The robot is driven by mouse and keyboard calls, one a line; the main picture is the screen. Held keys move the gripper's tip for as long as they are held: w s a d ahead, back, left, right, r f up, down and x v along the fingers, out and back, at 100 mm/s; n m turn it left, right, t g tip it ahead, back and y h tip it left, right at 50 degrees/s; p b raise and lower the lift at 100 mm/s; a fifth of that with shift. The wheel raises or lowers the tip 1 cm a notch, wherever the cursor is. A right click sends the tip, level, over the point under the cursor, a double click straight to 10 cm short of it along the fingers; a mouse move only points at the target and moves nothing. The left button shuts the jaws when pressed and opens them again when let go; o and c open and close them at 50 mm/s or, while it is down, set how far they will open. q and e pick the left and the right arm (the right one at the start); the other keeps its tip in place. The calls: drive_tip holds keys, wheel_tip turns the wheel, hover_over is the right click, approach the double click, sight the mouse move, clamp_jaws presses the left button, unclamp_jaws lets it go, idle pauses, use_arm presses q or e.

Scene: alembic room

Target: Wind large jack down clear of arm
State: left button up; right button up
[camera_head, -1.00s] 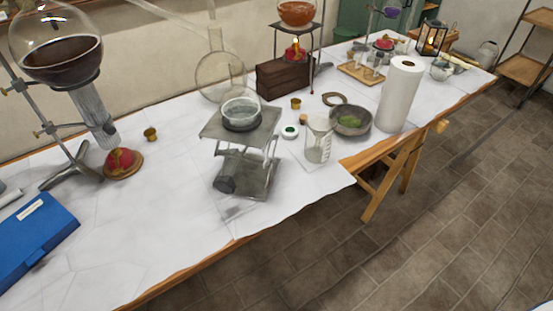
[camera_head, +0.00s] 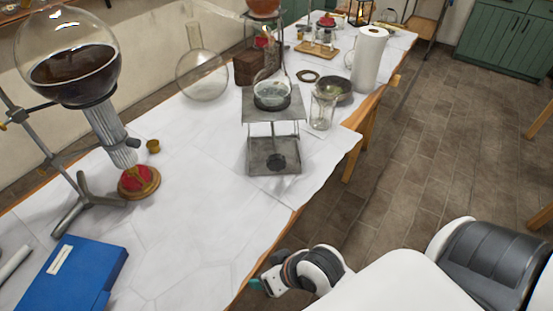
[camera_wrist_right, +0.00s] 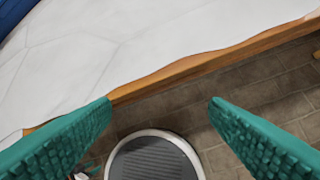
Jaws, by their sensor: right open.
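The grey metal lab jack (camera_head: 272,158) stands upright on the white-covered table, its top plate raised above its base. A dark round knob (camera_head: 276,162) faces the front, low on the jack. A clear glass bowl (camera_head: 272,94) rests on the top plate in a dark ring. My right gripper (camera_head: 262,285) is at the table's front edge, below and in front of the jack, well apart from it. In the right wrist view its two teal fingers (camera_wrist_right: 160,106) are spread with nothing between them. My left gripper is not in view.
A large round flask (camera_head: 70,62) with dark liquid hangs on a stand at left, above a red-and-brass burner (camera_head: 138,181). A blue case (camera_head: 72,277) lies front left. A beaker (camera_head: 322,108) stands right of the jack. The cloth before the jack is clear.

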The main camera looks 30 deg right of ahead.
drive_tip(key=w+a+r+m+t+y, duration=0.45)
drive_tip(key=w+r+m+t, duration=0.75)
drive_tip(key=m, duration=0.4)
drive_tip(key=m+g+h, duration=0.2)
drive_tip(key=m+h, duration=1.4)
drive_tip(key=m, duration=1)
approach(277, 166)
drive_tip(key=shift+h, duration=0.25)
drive_tip(key=p+x, duration=0.2)
drive_tip(key=x, duration=1)
drive_tip(key=shift+w+f, duration=0.15)
drive_tip(key=shift+w, duration=0.1)
drive_tip(key=c, duration=1)
